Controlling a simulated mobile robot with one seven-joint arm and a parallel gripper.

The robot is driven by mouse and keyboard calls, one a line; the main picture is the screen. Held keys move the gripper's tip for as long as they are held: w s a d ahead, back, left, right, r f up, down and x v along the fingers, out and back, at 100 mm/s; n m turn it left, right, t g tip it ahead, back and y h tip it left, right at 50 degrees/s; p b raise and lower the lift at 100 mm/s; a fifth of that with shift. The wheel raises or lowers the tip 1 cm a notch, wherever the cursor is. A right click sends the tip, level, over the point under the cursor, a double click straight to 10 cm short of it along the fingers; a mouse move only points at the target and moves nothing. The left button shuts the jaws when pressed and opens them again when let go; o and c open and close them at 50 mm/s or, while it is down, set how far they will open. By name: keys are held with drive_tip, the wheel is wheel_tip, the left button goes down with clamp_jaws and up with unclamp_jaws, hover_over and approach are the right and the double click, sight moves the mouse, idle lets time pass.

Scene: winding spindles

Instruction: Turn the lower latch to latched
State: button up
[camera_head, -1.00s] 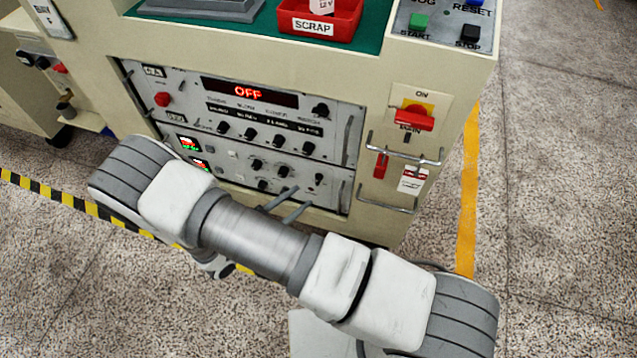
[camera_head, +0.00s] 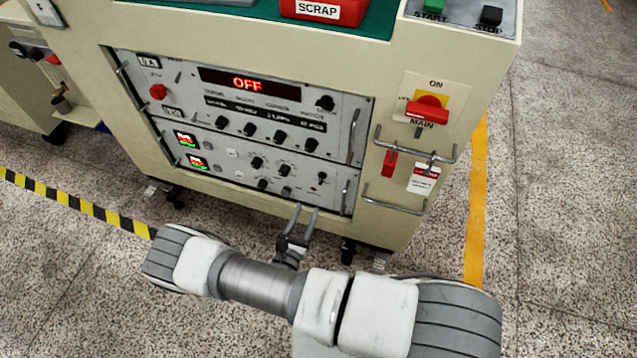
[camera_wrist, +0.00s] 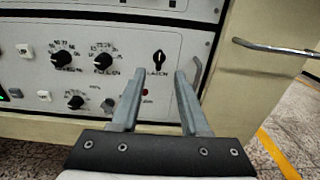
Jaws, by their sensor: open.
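The lower latch is a small black knob on the lower grey panel, with the word LATCH under it in the wrist view (camera_wrist: 158,57). It looks roughly upright there; its exact setting is too small to tell. In the head view the latch (camera_head: 322,178) is a small dark spot at the lower panel's right side. My gripper (camera_wrist: 159,74) is open and empty, with its two fingers pointing at the panel. The latch shows between and just beyond the fingertips, apart from them. In the head view my gripper (camera_head: 306,209) is in front of the panel's bottom edge, below the latch.
A panel handle (camera_wrist: 197,75) stands close to my right finger. A metal rail (camera_wrist: 272,48) juts out at the right. Black knobs (camera_wrist: 62,59) sit left of the latch. The red main switch (camera_head: 427,108) is up to the right. Open floor lies right of the cabinet.

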sight(320, 179)
drive_tip(key=b+x, duration=0.2)
drive_tip(key=x, duration=0.9)
drive_tip(key=shift+r, duration=0.1)
clamp_jaws()
